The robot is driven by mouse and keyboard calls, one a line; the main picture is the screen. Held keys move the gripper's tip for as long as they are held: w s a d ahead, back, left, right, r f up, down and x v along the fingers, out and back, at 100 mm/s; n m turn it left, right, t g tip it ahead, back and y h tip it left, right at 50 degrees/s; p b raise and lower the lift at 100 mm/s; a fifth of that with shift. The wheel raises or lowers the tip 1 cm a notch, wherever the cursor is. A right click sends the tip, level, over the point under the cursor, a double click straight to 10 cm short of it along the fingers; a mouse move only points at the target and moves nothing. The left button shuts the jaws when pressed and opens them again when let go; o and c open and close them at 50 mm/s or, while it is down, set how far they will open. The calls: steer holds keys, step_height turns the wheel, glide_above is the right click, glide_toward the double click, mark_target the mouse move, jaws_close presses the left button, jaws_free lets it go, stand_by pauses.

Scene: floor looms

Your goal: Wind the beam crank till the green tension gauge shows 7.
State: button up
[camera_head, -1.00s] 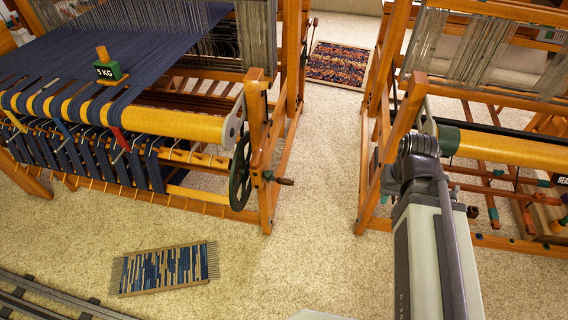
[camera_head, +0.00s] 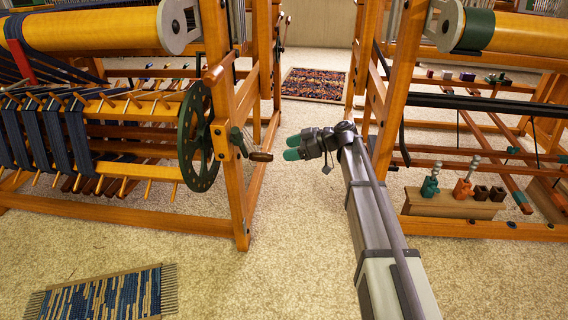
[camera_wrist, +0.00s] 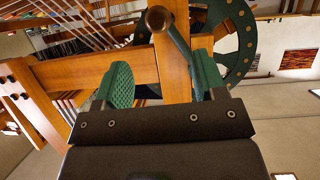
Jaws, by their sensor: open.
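The beam crank's wooden handle (camera_head: 260,156) sticks out to the right from the left loom's front post. In the wrist view the handle's round brown end (camera_wrist: 158,18) faces the camera, with the green wheel (camera_wrist: 238,35) behind. My gripper (camera_head: 292,148) has green fingertips and is open, a little right of the handle and apart from it. In the wrist view my fingers (camera_wrist: 162,82) stand apart with nothing held. I cannot make out the green tension gauge or a reading.
The left loom's post (camera_head: 228,190) stands beside the crank. The right loom's post (camera_head: 398,90) is close to my arm. A low wooden stand (camera_head: 450,205) holds small coloured parts. A blue woven mat (camera_head: 100,295) lies at front left.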

mark_target(269, 154)
steer(key=b+x, duration=0.4)
steer(key=x, duration=0.5)
steer(key=shift+f, duration=0.25)
steer(key=shift+w+a+f, duration=0.1)
steer(key=shift+a, duration=0.65)
steer(key=shift+c, duration=0.4)
steer(key=c, duration=1)
steer(key=s, duration=0.2)
steer(key=s+f+b, duration=0.1)
steer(key=s, duration=0.2)
steer(key=s+a, duration=0.1)
steer(key=s, duration=0.1)
steer(key=shift+s+f+b, duration=0.25)
steer(key=shift+f+b, duration=0.05)
steer(key=shift+b, duration=0.05)
